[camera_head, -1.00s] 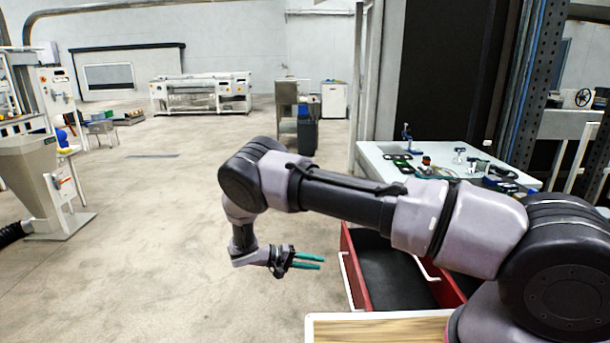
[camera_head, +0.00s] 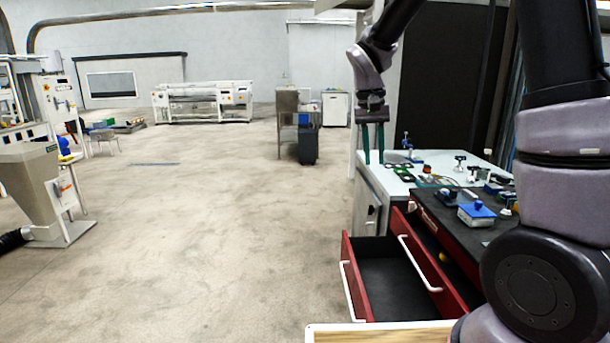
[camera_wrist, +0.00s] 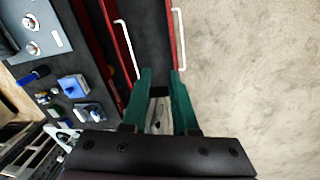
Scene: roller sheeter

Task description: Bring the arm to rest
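My gripper (camera_head: 373,158) hangs in the upper right of the head view, with its two green fingers pointing down. The fingers are parallel with a gap between them, and nothing is held. In the wrist view my gripper (camera_wrist: 159,75) is also open and empty, above the open red drawers. My arm is raised and folded, and its upper part runs out of the top of the head view.
A red cabinet has open drawers with black floors (camera_head: 385,285). Its black top (camera_head: 440,212) holds a blue-and-white device (camera_head: 477,212) and small parts. A white table (camera_head: 385,185) with tools stands behind.

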